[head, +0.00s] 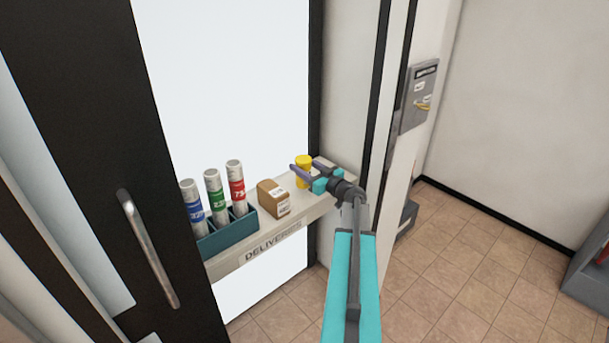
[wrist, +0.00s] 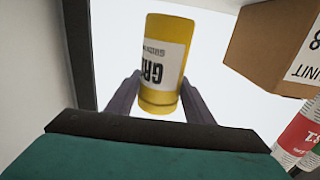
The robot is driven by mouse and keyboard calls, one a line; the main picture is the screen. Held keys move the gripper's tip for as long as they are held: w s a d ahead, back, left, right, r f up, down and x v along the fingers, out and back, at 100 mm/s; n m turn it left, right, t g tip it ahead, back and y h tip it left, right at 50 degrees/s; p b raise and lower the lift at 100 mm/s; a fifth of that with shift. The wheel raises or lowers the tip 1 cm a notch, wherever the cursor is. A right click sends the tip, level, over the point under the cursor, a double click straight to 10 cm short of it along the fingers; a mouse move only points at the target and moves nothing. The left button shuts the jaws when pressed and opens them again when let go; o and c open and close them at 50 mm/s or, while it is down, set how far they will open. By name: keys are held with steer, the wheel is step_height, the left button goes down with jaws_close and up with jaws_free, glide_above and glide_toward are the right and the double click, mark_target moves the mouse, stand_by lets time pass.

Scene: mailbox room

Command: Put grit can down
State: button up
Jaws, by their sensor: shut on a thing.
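The grit can (head: 303,172) is a yellow cylinder at the right end of the delivery shelf (head: 262,239) in the head view. In the wrist view the can (wrist: 162,65) shows a white label with dark letters reading "GR". My gripper (head: 302,170) is shut on the can, with one finger on each side of its lower part in the wrist view (wrist: 160,98). The can's base is partly hidden by the fingers, so I cannot tell whether it touches the shelf.
A brown box (head: 274,198) stands on the shelf left of the can. A teal rack (head: 228,232) holds blue, green and red labelled tubes (head: 214,194) further left. A white wall post (head: 345,90) rises close to the right of my gripper. A grey mailbox (head: 419,98) hangs beyond it.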

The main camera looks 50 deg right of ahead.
steer(key=shift+f, duration=1.8)
steer(key=shift+f, duration=0.15)
steer(key=o, duration=1.4)
steer(key=shift+s, duration=0.1)
steer(key=s+b, duration=0.1)
steer(key=s, duration=1)
steer(key=shift+s+a+b, duration=0.35)
steer(key=shift+s+a, duration=0.05)
steer(key=shift+a, duration=0.05)
